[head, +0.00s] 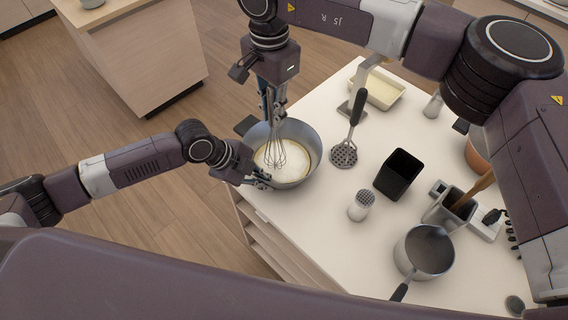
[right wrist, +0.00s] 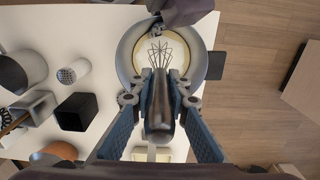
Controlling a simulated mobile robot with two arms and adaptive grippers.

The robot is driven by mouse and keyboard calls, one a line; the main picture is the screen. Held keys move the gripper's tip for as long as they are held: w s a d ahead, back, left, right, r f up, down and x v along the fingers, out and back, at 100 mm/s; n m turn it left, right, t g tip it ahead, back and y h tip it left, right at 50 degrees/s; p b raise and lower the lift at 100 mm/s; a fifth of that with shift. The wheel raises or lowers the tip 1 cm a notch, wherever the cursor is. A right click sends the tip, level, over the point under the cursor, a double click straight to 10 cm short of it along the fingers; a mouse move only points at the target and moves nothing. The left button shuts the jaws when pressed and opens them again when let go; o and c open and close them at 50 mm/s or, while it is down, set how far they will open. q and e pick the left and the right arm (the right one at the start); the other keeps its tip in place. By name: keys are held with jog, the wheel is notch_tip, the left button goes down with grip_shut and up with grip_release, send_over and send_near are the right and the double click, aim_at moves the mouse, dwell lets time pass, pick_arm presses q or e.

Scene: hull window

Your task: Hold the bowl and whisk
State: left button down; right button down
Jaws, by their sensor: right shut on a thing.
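The grey metal bowl (head: 311,135) sits at the left edge of the white counter, with a pale mixture (head: 292,172) inside; it also shows in the right wrist view (right wrist: 126,57). The whisk (head: 276,152) points down into the bowl, its wires over or in the mixture; I cannot tell how deep. My right gripper (head: 271,108) is above the bowl, shut on the whisk's metal handle (right wrist: 160,103). My left gripper (head: 262,180) is at the bowl's near left rim. Its fingertips are small and partly hidden, so its grip on the rim is unclear.
A slotted masher (head: 344,153), black square container (head: 398,174), shaker (head: 360,205) and saucepan (head: 428,250) stand right of the bowl. A cream dish (head: 383,92) is behind. Counter (head: 318,228) in front of the shaker is clear.

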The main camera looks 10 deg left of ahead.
pick_arm(q)
jog(key=shift+w, duration=0.1)
pick_arm(e)
notch_tip(320, 180, up, 10)
jog(key=shift+f, duration=0.1)
dwell(0.3)
dwell(1.0)
pick_arm(q)
jog(key=shift+c, duration=0.4)
grip_release()
dwell(1.3)
jog(key=shift+o, duration=0.4)
